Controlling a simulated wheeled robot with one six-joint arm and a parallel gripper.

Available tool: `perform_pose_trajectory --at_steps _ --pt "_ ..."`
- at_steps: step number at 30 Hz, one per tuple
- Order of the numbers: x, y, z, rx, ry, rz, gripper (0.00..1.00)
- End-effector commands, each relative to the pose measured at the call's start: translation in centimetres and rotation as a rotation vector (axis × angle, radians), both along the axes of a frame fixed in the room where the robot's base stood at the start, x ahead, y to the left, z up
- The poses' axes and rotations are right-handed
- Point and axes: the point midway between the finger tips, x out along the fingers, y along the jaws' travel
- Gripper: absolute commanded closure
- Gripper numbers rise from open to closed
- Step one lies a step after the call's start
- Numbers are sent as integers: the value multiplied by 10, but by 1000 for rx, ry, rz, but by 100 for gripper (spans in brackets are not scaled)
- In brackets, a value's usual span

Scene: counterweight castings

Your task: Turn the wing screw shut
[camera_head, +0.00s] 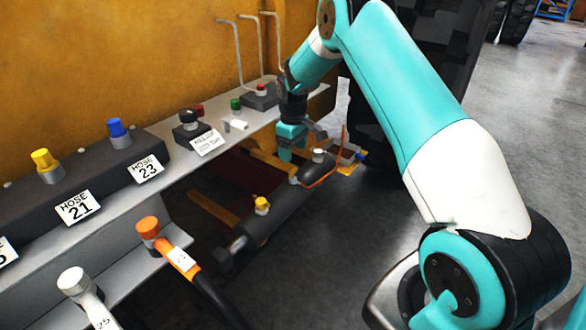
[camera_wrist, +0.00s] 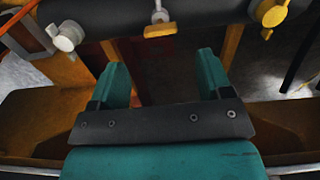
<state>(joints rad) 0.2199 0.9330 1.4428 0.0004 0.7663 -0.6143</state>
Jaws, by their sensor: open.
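My gripper (camera_head: 302,143) is open, its two teal fingers apart above the dark cylinder (camera_head: 290,208); it also shows in the wrist view (camera_wrist: 163,62) with nothing between the fingers. In the wrist view a small screw with a tan crossbar (camera_wrist: 160,30) on a metal stem sticks out of the cylinder, ahead of the gap between the fingers and apart from them. It looks like the wing screw, its bar lying roughly level. A whitish fitting (camera_wrist: 67,38) is to its left and a yellow fitting (camera_wrist: 271,14) to its right. I cannot make out the screw in the head view.
A grey ledge (camera_head: 180,178) runs along the yellow wall, with hose fittings, a black knob (camera_head: 188,117), a green button (camera_head: 236,104) and a label card (camera_head: 207,142). An orange cable (camera_head: 325,178) hangs near the cylinder's far end.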

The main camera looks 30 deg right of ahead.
Motion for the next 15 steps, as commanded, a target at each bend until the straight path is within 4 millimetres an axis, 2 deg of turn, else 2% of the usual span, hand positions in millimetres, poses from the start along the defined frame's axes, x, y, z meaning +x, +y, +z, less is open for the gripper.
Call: perform_pose_trajectory --at_steps 1,6,12,15 --pt "-1 0 -13 1 4 0 28" --pt "-1 0 -46 1 3 0 28" --pt "0 0 -67 1 0 0 28" --pt "0 0 -71 0 -1 0 28"
